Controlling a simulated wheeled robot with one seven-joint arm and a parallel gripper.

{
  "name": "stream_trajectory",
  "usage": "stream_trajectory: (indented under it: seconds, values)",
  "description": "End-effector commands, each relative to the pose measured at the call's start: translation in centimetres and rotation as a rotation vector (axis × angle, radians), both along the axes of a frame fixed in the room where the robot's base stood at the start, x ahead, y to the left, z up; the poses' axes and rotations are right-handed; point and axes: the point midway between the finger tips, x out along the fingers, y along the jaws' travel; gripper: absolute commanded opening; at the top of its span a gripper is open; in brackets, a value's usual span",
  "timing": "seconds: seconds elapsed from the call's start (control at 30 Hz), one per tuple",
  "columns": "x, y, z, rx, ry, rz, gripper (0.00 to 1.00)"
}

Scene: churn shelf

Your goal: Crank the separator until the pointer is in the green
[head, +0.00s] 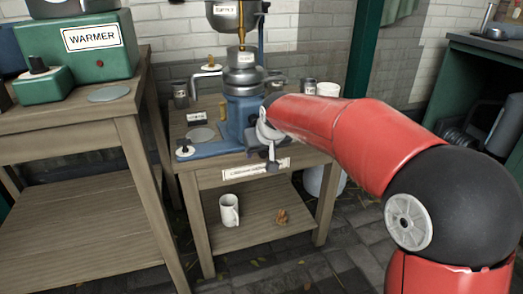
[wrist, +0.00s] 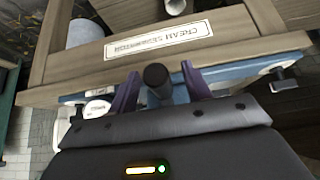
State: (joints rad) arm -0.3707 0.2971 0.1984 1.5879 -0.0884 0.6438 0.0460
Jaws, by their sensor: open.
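The cream separator has a blue body (head: 236,112) with a metal bowl on top and stands on a small wooden table. In the wrist view its blue base (wrist: 227,76) runs behind my fingers. A dark round crank knob (wrist: 156,75) lies between my two purple fingers. My gripper (wrist: 160,92) is open around the knob, with gaps visible on both sides. In the head view my gripper (head: 271,153) is at the table's front edge, mostly hidden by my red arm. A white round dial-like part (wrist: 97,108) shows at left in the wrist view; I cannot make out a pointer or green zone.
The wooden table (head: 190,178) carries a label on its front edge. A white mug (head: 229,210) and a small brown item (head: 281,216) sit on its lower shelf. A green warmer (head: 95,50) stands on the left bench. A dark green counter (head: 485,90) is at right.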

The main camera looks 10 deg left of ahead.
Motion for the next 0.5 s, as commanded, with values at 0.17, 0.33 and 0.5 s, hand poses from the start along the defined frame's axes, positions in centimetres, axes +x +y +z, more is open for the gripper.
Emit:
stream_trajectory:
  seconds: [0.17, 0.33, 0.5]
  values:
    - [0.0, 0.0, 0.0, 0.001, -0.001, 0.000, 0.48]
    - [-0.1, -0.1, 0.3, 0.001, -0.002, 0.000, 0.48]
    - [-0.7, -0.4, 1.5, 0.002, -0.002, -0.001, 0.48]
